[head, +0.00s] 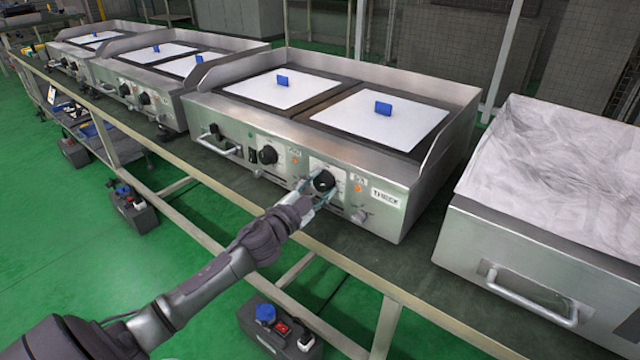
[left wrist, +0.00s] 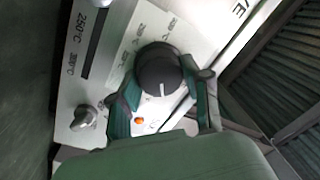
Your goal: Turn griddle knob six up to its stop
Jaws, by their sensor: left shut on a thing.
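The nearest griddle (head: 250,125) stands on the long bench, with two black knobs on its front panel. My left gripper (head: 312,190) is at the right-hand black knob (head: 324,181), its fingers on either side of it. In the left wrist view the same knob (left wrist: 160,72) sits between the fingers of the left gripper (left wrist: 163,98), with a white mark on its face pointing toward the gripper's palm. The gripper is shut on this knob. An orange lamp (left wrist: 138,121) shows on the panel beside it. The right gripper is not in view.
Another black knob (head: 267,155) is to the left on the same panel. A second griddle (head: 165,95) stands further left, and a steel unit with a handle (head: 530,290) stands at the right.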

